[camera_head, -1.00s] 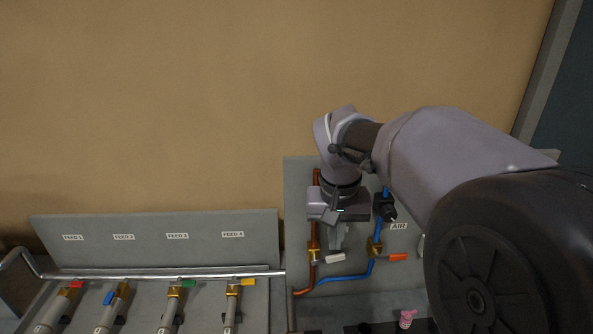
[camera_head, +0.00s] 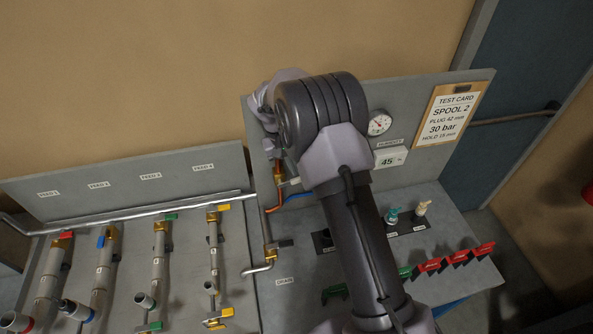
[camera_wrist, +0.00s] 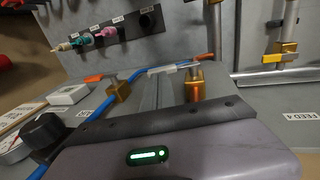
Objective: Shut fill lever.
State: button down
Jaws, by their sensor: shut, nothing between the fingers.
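A pale lever (camera_head: 291,182) sticks out to the right from a brass valve (camera_head: 279,170) on the copper pipe, partly behind my arm in the head view. I take it as the fill lever; no label for it is readable. In the wrist view the copper pipe's valve (camera_wrist: 195,82) is just beyond my gripper, and a pale lever (camera_wrist: 180,67) lies beside it. My gripper (camera_wrist: 160,88) is shut and empty, pointing toward the panel near this lever. Whether it touches the lever I cannot tell.
An orange lever (camera_wrist: 95,78) on a brass valve (camera_wrist: 118,91) with blue hose is close by. A black knob (camera_wrist: 40,132) is near the gripper body. A drain valve (camera_head: 270,250) is below. Feed valves stand at left, a gauge (camera_head: 380,122) and bench fittings at right.

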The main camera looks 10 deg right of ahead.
aim_at(292, 180)
jog(key=shift+x, duration=1.3)
jog(key=d+f+b, duration=0.1)
jog(key=f+b, duration=0.1)
jog(key=shift+d+b, duration=0.2)
jog(key=shift+b, duration=0.15)
jog(key=shift+r, duration=0.2)
